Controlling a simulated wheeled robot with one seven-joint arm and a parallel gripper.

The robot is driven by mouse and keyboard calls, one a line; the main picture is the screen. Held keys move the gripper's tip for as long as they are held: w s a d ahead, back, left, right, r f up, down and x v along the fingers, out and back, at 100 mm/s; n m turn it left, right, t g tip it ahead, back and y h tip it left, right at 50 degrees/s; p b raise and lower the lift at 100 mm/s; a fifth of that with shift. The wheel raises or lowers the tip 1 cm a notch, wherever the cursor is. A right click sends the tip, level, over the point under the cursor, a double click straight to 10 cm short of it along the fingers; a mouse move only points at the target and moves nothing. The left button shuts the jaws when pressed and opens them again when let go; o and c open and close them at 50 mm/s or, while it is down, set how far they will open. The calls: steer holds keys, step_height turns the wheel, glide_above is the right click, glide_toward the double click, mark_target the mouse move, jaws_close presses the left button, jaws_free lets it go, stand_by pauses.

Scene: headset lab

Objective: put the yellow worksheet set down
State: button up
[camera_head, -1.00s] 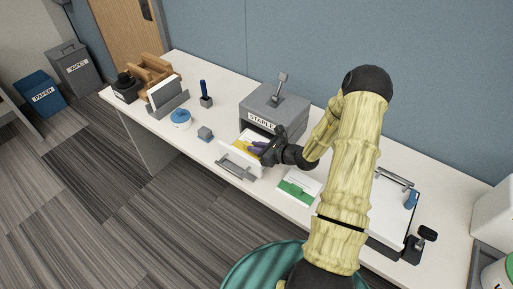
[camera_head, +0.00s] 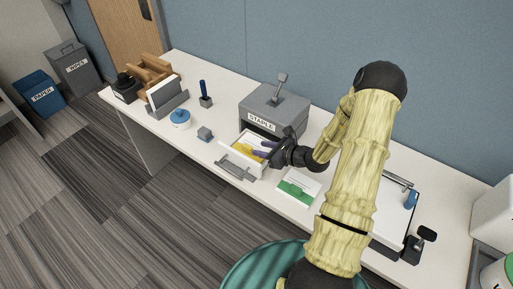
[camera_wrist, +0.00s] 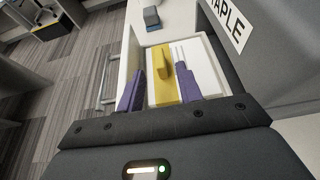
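The yellow worksheet set (camera_head: 248,148) lies in the open white drawer (camera_head: 240,160) of the grey box labelled STAPLE (camera_head: 272,106). In the wrist view the yellow piece (camera_wrist: 164,92) shows against white inside the drawer. My gripper (camera_head: 263,149) is at the drawer's right side. Its two purple fingers (camera_wrist: 158,85) are spread apart, with the yellow visible between and beyond them. I see no clear contact between the fingers and the yellow piece. Part of the drawer's near end is hidden behind the gripper body in the wrist view.
A green-and-white set (camera_head: 298,187) lies on the desk right of the drawer. A small grey-blue block (camera_head: 205,134), a blue round container (camera_head: 180,119) and a stand with a white card (camera_head: 166,95) are to the left. A clipboard-like board (camera_head: 390,215) lies at the right.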

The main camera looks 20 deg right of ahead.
steer(key=v, duration=0.8)
steer(key=shift+s+d+r+b, duration=0.15)
steer(key=shift+s+r+b, duration=0.05)
steer(key=shift+b, duration=0.2)
steer(key=s+a+r+n+g, duration=0.3)
steer(key=s+a+n+g, duration=0.7)
steer(key=a+n, duration=0.3)
step_height(320, 180, up, 8)
steer(key=s+n+t+h, duration=0.1)
steer(key=s+n+h, duration=0.2)
steer(key=n+h, duration=0.4)
steer(key=n, duration=0.8)
steer(key=shift+d+f+n+t+h, duration=0.2)
steer(key=shift+d+n+t+h, duration=0.2)
